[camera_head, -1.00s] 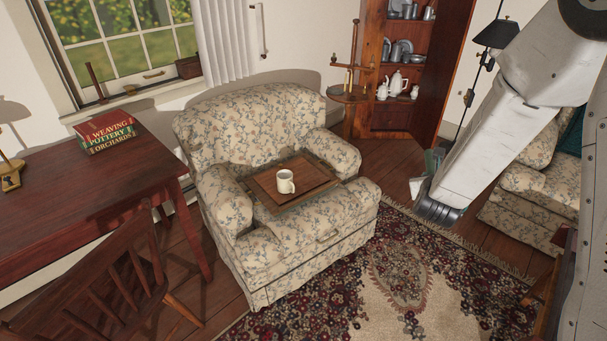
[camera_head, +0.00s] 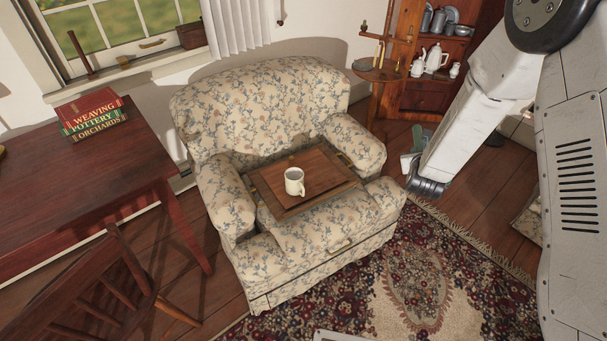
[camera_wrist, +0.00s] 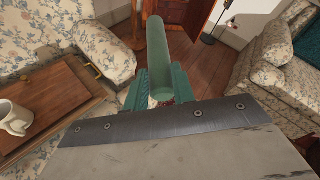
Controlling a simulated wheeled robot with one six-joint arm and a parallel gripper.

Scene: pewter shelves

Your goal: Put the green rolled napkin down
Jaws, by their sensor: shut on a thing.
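The green rolled napkin (camera_wrist: 157,50) is a plain green cylinder pointing away from me in the wrist view. My gripper (camera_wrist: 160,85) is shut on it, with a green jaw on each side of its near end. In the head view the napkin (camera_head: 417,135) shows only as a small green piece beyond my arm, and my gripper (camera_head: 411,163) is mostly hidden there. The napkin is held in the air over the floor, to the right of the armchair.
A wooden tray (camera_head: 275,200) with a white mug (camera_head: 294,181) lies across the floral armchair (camera_head: 260,100). A desk (camera_head: 60,185) with books (camera_head: 92,114) stands at left. A small round table (camera_head: 378,72) and a dresser (camera_head: 425,97) stand behind. A patterned rug (camera_head: 420,265) covers the floor.

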